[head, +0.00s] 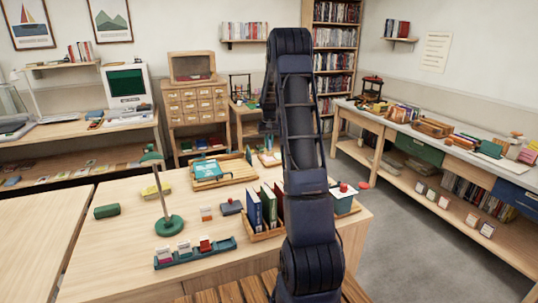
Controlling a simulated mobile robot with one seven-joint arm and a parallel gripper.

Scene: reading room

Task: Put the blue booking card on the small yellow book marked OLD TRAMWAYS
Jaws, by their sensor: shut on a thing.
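My gripper (268,129) points down beyond the far edge of the near table, just left of my upright arm. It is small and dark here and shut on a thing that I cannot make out. I cannot pick out the blue booking card. A small yellow block-like thing (151,191) lies on the near table behind a green-based stand. I cannot tell whether it is the yellow book, and no OLD TRAMWAYS lettering can be read.
The near table (120,262) holds a wooden tray with a teal book (208,170), a green block (107,211), a green stand (169,225), a card holder (195,253) and a book rack (262,236). A long side bench (400,124) stands right. Grey floor lies between.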

